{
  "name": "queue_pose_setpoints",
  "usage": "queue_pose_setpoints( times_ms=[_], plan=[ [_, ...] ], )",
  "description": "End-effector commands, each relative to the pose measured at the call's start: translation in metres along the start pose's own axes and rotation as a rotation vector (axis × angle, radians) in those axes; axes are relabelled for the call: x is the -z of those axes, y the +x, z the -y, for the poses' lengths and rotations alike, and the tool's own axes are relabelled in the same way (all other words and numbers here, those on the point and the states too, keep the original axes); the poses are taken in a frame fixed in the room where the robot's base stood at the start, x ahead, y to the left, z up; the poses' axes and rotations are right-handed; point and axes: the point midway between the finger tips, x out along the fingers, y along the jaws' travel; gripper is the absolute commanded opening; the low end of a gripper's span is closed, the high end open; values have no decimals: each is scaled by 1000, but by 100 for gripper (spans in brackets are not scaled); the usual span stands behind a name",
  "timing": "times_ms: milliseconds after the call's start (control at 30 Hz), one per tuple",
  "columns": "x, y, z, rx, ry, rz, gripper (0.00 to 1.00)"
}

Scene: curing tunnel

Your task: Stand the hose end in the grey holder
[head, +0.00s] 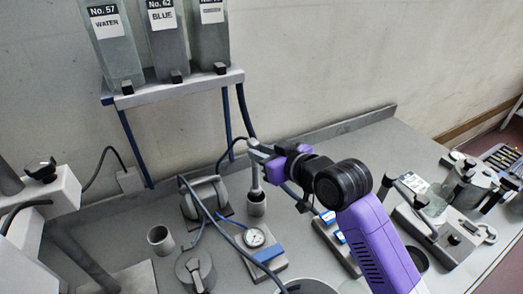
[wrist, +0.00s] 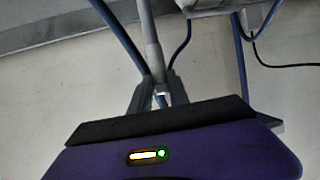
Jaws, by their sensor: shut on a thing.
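My gripper (head: 262,152) is shut on the hose end (head: 255,179), a slim grey rod on a blue hose. The rod hangs roughly upright below the jaws in the head view. The wrist view shows the hose end (wrist: 150,42) between the fingers (wrist: 157,95). A grey cup-shaped holder (head: 256,209) stands on the bench directly below, and the rod's lower tip appears at its mouth. I cannot tell how deep the tip sits. A second, similar grey cup (head: 160,241) stands further left, with its opening visible.
A wall rack (head: 180,90) holds labelled tanks above the bench. A round gauge (head: 255,238) on a block, a clamp-like device (head: 204,197) and loose blue hoses crowd the area near the holder. More equipment (head: 440,225) stands at right. Some bare bench lies behind my arm.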

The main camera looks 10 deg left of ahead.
Motion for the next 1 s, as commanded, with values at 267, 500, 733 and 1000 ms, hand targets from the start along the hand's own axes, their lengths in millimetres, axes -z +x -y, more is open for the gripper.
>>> queue_pose_setpoints(
  times_ms=[267,500,733,1000],
  plan=[
    [-21,8,0,0,0,-2,0],
    [-37,14,0,0,1,-2,0],
    [-53,21,0,0,0,-1,0],
    [-65,25,0,0,1,-2,0]
  ],
)
